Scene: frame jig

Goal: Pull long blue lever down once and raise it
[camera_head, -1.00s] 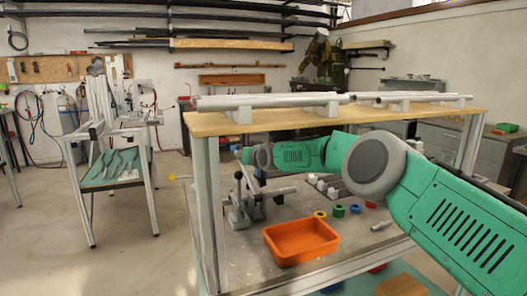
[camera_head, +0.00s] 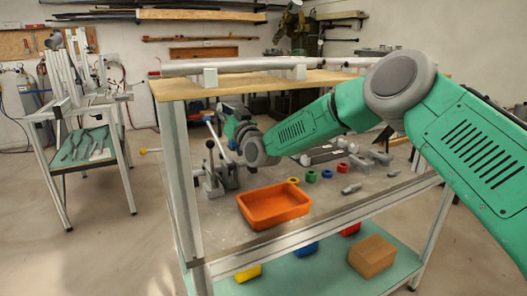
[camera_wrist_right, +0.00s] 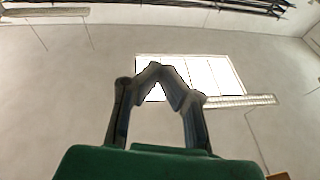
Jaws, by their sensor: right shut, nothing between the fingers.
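A grey metal lever fixture (camera_head: 215,178) stands on the middle shelf at its left end. A thin upright lever with a dark knob (camera_head: 210,144) rises from it, and a rod leans behind it. My right gripper (camera_head: 231,108) is above and behind the fixture, just under the top board, small and dark. In the right wrist view its fingertips (camera_wrist_right: 157,68) meet with nothing between them, against a bare wall and a bright panel. My left gripper is not in view.
An orange tray (camera_head: 273,222) sits at the shelf's front, with several coloured rings beside it. The wooden top board (camera_head: 330,82), carrying metal rods, is close above my right wrist. A post (camera_head: 181,180) stands left of the fixture. A cardboard box (camera_head: 372,256) is on the lower shelf.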

